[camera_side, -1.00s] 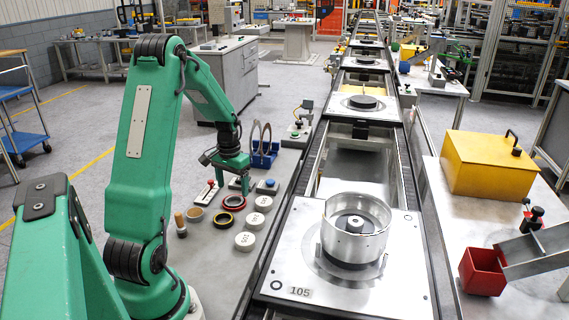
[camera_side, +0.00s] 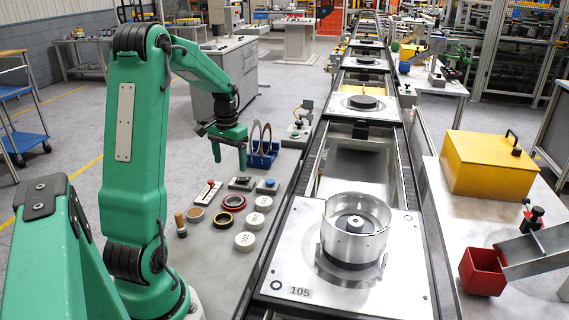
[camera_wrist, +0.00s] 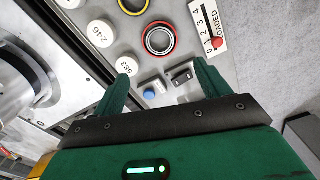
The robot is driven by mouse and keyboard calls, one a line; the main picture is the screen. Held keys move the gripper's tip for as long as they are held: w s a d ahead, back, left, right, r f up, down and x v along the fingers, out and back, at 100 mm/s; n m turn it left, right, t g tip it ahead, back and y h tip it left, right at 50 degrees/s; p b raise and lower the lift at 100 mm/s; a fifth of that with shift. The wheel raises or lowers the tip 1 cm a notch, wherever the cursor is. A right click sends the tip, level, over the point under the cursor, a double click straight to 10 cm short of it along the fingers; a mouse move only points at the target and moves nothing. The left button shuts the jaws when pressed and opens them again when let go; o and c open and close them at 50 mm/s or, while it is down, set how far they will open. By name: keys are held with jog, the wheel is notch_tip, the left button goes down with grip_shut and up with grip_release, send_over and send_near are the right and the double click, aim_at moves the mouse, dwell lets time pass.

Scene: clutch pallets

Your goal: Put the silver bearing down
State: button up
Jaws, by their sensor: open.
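My gripper (camera_side: 230,161) is open and empty, raised above the grey bench beside the conveyor. In the wrist view its two fingers (camera_wrist: 163,70) are spread apart with nothing between them. A red-rimmed ring (camera_side: 232,202) with a dark and silvery inside lies flat on the bench, also visible in the wrist view (camera_wrist: 147,41). A shiny silver drum (camera_side: 340,240) with a hub inside stands on the metal pallet marked 105 (camera_side: 285,262), well away from my gripper.
A blue rack (camera_side: 262,160) with upright rings is close to the right of my gripper. A yellow box (camera_side: 485,165) stands across the conveyor.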

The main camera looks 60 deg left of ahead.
jog(key=d+r+m+t+y, duration=0.1)
jog(key=d+r, duration=0.4)
jog(key=d, duration=0.4)
jog(key=d+r+m+t, duration=0.15)
jog(key=d+r, duration=0.25)
jog(key=d, duration=0.4)
jog(key=s+d+r+m+t, duration=0.1)
jog(key=s+d, duration=0.3)
jog(key=d, duration=0.3)
jog(key=s+d+r+m+t+h, duration=0.1)
jog(key=s+d+m+t, duration=0.1)
jog(key=d, duration=0.5)
jog(key=shift+s+d, duration=0.25)
jog(key=shift+s, duration=0.6)
